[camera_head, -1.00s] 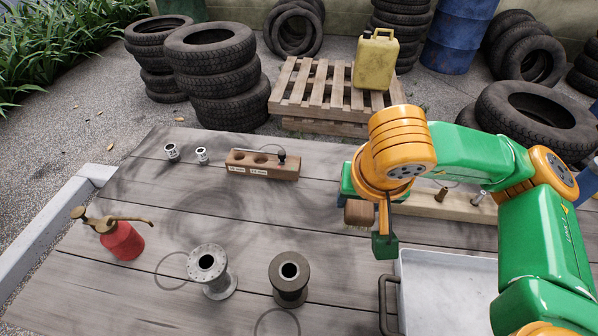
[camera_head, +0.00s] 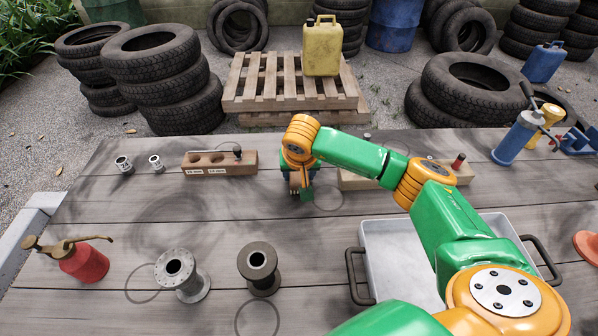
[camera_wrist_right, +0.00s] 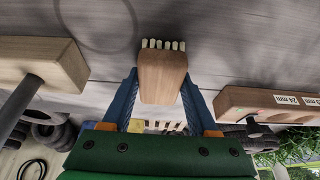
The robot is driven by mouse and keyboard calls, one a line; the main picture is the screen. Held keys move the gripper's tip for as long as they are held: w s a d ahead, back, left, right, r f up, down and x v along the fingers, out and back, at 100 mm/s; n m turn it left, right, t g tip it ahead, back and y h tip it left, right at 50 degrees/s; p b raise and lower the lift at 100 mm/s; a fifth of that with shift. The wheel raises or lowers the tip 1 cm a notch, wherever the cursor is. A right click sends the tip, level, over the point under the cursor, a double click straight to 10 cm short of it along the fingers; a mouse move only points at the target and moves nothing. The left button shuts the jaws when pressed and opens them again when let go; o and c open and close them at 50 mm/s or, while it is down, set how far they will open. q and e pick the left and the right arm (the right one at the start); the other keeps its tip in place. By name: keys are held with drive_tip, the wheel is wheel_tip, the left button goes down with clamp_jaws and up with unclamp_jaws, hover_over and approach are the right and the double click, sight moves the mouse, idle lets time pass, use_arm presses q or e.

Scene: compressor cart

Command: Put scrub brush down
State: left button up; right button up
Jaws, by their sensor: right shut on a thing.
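My right gripper (camera_head: 299,188) is at the back middle of the wooden table (camera_head: 230,225), between two wooden holder blocks. In the right wrist view its blue fingers (camera_wrist_right: 160,100) are shut on the scrub brush (camera_wrist_right: 162,76), a brown wooden block with pale bristles. The bristles point away from the gripper, toward the tabletop. I cannot tell whether they touch it. In the head view the brush is mostly hidden by the gripper. My left gripper is not in view.
A socket holder (camera_head: 219,163) stands left of the gripper and another wooden block (camera_head: 358,180) right of it. A metal tray (camera_head: 397,262) is at front right. Two spools (camera_head: 183,278) (camera_head: 259,270) and a red oil can (camera_head: 84,263) stand in front. Bare planks lie between.

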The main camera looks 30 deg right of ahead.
drive_tip(key=shift+f, duration=0.15)
drive_tip(key=o, duration=1.3)
drive_tip(key=shift+r, duration=0.25)
drive_tip(key=v, duration=1.2)
